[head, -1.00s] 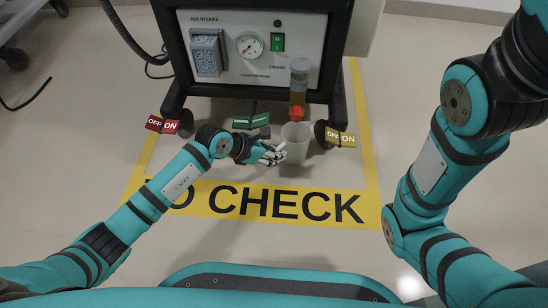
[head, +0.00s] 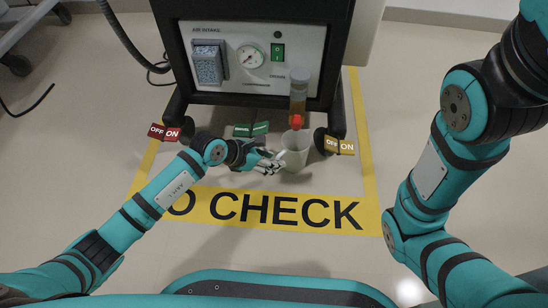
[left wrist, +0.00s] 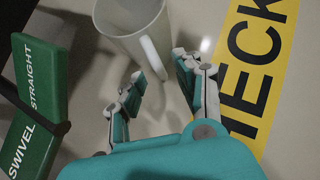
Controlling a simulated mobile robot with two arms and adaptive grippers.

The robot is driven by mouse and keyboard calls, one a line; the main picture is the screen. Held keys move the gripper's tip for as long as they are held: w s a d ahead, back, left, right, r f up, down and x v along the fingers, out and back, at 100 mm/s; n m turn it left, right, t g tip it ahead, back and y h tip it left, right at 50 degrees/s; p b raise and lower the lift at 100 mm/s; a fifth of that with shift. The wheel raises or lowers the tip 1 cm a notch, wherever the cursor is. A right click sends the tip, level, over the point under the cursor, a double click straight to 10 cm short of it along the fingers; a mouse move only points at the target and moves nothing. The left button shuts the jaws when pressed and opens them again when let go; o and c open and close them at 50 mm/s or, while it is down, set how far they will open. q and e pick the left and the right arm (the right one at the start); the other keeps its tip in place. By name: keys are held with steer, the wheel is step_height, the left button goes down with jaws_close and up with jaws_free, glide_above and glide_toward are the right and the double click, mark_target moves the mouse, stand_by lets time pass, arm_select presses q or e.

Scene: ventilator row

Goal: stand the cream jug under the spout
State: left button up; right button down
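The pale cream jug (head: 297,152) stands upright on the floor in front of the machine. In the head view its rim is just below the red spout tip (head: 296,121), which hangs under an amber cylinder; the exact depth alignment is hard to judge. My left gripper (head: 280,160) is at the jug's left side, low down. In the left wrist view the jug (left wrist: 127,30) is at the top, and its handle (left wrist: 152,57) points toward the gap between my open fingers (left wrist: 158,72). I cannot tell if they touch it. My right gripper is out of view.
The machine (head: 252,62) has a red tag (head: 165,132), a green tag (head: 250,130) and a yellow tag (head: 339,145) low along its front. A caster (head: 321,139) is right of the jug. Floor with yellow marking (head: 270,208) lies clear in front.

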arm_select(q)
steer(key=p+v, duration=0.5)
steer(key=v, duration=0.5)
steer(key=shift+p, duration=0.35)
steer(key=shift+r, duration=0.15)
